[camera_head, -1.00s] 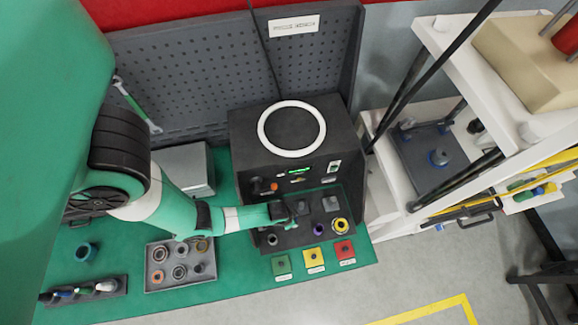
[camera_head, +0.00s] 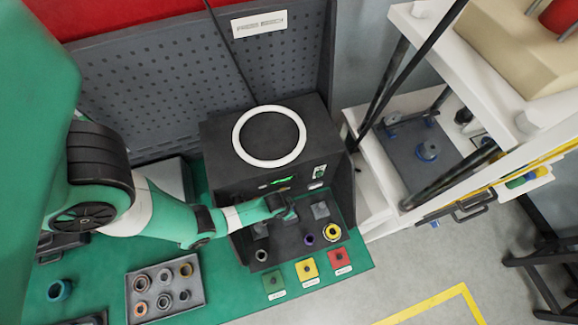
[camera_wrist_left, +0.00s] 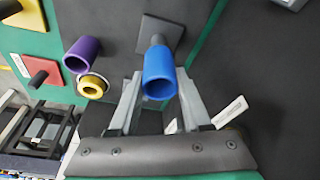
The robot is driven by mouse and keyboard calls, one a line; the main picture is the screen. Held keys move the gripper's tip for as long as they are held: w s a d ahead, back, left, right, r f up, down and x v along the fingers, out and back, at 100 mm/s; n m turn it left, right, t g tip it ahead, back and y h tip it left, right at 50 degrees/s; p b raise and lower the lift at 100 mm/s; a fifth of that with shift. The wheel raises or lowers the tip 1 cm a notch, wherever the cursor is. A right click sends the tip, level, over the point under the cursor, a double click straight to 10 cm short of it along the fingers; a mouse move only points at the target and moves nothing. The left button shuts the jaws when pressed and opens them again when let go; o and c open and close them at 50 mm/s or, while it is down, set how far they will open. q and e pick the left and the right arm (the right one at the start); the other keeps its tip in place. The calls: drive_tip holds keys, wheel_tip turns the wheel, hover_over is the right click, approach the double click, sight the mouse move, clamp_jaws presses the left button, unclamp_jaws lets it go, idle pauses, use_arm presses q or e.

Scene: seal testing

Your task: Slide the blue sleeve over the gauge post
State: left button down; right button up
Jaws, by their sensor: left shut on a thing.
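The blue sleeve (camera_wrist_left: 160,75) sits between the fingertips of my left gripper (camera_wrist_left: 158,98) in the left wrist view, and the gripper is shut on it. Its open end faces the camera. Behind its far end is a dark square base with a grey post (camera_wrist_left: 172,35), which I take as the gauge post; the sleeve overlaps it, so I cannot tell whether it is around the post or in front of it. In the head view my left gripper (camera_head: 287,212) is over the black fixture, beside a square base (camera_head: 320,210). My right gripper is not in view.
A purple sleeve (camera_wrist_left: 82,54) and a yellow ring (camera_wrist_left: 93,87) stand near the square base. Green (camera_head: 274,282), yellow (camera_head: 306,269) and red (camera_head: 339,260) pads lie in front. A grey tray (camera_head: 128,290) of rings is at left. The black box (camera_head: 225,135) rises behind the gripper.

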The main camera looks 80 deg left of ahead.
use_arm(q)
drive_tip(key=shift+f, duration=0.2)
idle(0.4)
drive_tip(key=shift+f+b, duration=0.3)
drive_tip(key=shift+f, duration=0.05)
drive_tip(key=shift+c, duration=1.4)
unclamp_jaws()
wheel_tip(320, 180, up, 5)
drive_tip(key=p, duration=0.5)
